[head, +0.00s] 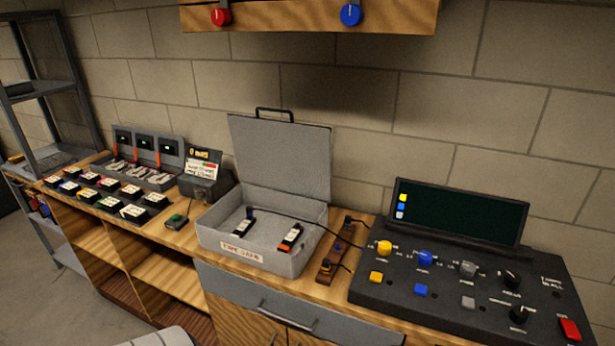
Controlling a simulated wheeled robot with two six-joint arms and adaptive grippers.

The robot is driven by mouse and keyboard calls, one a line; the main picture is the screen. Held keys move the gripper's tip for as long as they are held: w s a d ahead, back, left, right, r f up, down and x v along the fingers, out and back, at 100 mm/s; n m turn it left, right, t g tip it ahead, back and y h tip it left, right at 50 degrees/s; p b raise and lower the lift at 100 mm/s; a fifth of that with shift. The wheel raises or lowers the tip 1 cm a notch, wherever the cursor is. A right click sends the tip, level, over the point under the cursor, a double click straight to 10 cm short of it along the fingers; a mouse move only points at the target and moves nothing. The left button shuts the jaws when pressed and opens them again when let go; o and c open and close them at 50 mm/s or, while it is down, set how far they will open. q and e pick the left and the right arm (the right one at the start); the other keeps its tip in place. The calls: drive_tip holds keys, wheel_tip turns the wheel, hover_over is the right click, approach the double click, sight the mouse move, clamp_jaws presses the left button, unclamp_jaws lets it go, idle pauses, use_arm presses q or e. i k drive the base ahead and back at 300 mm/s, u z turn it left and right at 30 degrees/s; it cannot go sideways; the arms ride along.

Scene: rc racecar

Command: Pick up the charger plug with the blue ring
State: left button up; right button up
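No charger plug can be made out with certainty at this size. A wooden strip (329,266) lies on the bench between an open grey case (262,258) and a dark control panel. Dark cables end at small dark pieces on the strip. One piece (338,246) shows a bluish tint and another (326,265) an orange tint; which has a ring I cannot tell. In the case lie a dark block with a white and bluish end (243,226) and one with an orange band (290,237). Neither of my grippers is in view.
The control panel (450,300) with knobs and a screen (455,215) fills the bench's right. Left of the case stand a small device (203,178) and rows of dark blocks (105,193). A wooden shelf (310,17) with red and blue knobs hangs above.

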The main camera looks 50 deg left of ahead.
sight(249, 209)
drive_tip(key=i, duration=0.3)
drive_tip(key=u, duration=1.05)
